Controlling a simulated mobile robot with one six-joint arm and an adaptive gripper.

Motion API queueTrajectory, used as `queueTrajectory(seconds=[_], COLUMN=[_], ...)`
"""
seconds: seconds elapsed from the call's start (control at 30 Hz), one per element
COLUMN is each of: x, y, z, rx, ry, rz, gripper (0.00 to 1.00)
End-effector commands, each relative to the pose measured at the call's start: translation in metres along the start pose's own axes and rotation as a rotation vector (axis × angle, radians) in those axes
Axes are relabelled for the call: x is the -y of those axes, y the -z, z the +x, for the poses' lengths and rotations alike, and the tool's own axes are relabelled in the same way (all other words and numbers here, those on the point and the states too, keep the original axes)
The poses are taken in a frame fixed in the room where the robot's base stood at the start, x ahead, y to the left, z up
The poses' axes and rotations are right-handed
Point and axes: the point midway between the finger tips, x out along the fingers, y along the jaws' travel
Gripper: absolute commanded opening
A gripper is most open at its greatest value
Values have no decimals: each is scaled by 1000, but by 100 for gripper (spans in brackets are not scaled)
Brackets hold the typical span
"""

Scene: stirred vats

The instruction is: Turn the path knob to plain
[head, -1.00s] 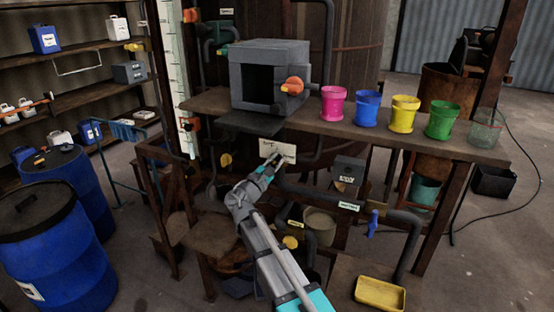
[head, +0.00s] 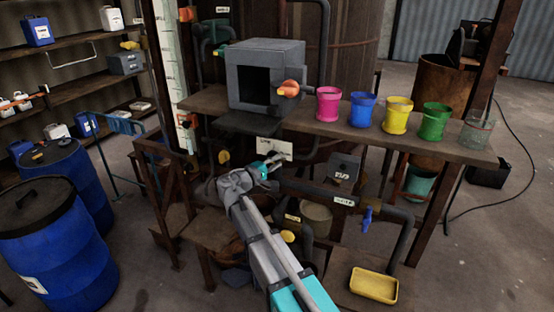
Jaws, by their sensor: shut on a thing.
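A white label plate (head: 277,149) is below the shelf, under the grey open box; its small writing is too blurred to read. My gripper (head: 274,161) is at the lower edge of this plate, its teal and grey fingers closed on the path knob. The knob itself is hidden by the fingers, so I cannot tell which way it points. My arm comes up from the bottom of the head view, with the wrist bent to the left of the plate.
A grey box with an orange knob (head: 290,88) stands on the shelf (head: 440,147), beside pink, blue, yellow, green and clear cups. Pipes with a blue valve (head: 367,218) run below right. Blue drums (head: 58,235) stand left. A yellow tray (head: 374,285) is low right.

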Motion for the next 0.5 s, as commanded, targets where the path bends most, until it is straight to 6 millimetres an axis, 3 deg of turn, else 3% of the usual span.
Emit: queueTrajectory(seconds=[0.5], x=[0], y=[4], z=[2], rx=[-7], ry=[31], rz=[93], gripper=[0])
